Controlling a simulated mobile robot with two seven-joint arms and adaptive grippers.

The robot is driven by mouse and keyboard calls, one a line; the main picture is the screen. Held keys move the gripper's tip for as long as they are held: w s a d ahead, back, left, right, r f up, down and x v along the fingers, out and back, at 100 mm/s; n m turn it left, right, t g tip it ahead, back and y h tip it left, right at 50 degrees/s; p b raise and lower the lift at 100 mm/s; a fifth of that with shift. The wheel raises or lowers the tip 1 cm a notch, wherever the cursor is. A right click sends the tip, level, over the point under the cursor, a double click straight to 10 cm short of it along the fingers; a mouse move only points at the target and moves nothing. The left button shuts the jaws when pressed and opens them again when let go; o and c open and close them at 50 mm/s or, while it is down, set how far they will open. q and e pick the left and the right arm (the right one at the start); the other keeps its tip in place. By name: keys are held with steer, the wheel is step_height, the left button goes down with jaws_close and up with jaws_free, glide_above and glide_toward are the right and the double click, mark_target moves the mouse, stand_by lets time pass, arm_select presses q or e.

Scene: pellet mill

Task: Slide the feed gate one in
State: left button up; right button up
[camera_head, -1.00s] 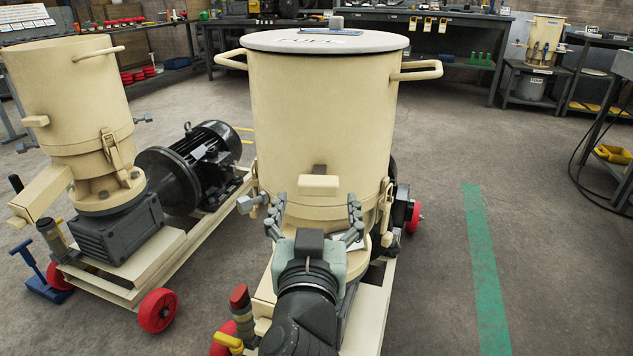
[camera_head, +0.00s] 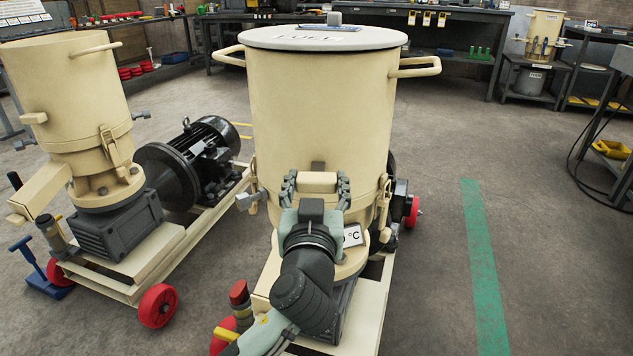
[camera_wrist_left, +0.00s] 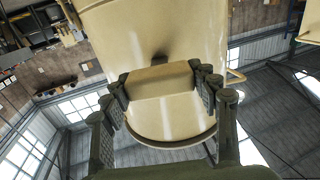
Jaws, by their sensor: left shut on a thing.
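The feed gate's cream block (camera_head: 317,182) sits on the front of the near cream mill drum (camera_head: 315,115). My left gripper (camera_head: 316,190) comes in from below with one finger on each side of the block, shut on it. In the left wrist view the block (camera_wrist_left: 160,82) lies between the two fingers (camera_wrist_left: 160,90), with the drum (camera_wrist_left: 180,30) behind it. A dark slot shows on the drum just above the block. The gripper and arm hide the drum's lower front. My right gripper is not in view.
A second cream mill (camera_head: 70,100) with a black motor (camera_head: 195,155) stands at the left. A grey lid (camera_head: 322,38) covers the near drum. A red-topped handle (camera_head: 240,295) stands at the lower left. The floor right of the near mill is clear, with a green stripe (camera_head: 482,260).

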mark_target(317, 169)
arm_select(q)
steer(key=c, duration=0.8)
steer(key=shift+w, duration=0.3)
steer(key=w, duration=0.3)
steer(key=shift+d+b, duration=0.1)
steer(key=shift+b, duration=0.25)
steer(key=shift+w, duration=0.3)
steer(key=shift+r, duration=0.15)
steer(key=o, duration=1.3)
steer(key=shift+w, duration=0.1)
steer(key=o, duration=0.4)
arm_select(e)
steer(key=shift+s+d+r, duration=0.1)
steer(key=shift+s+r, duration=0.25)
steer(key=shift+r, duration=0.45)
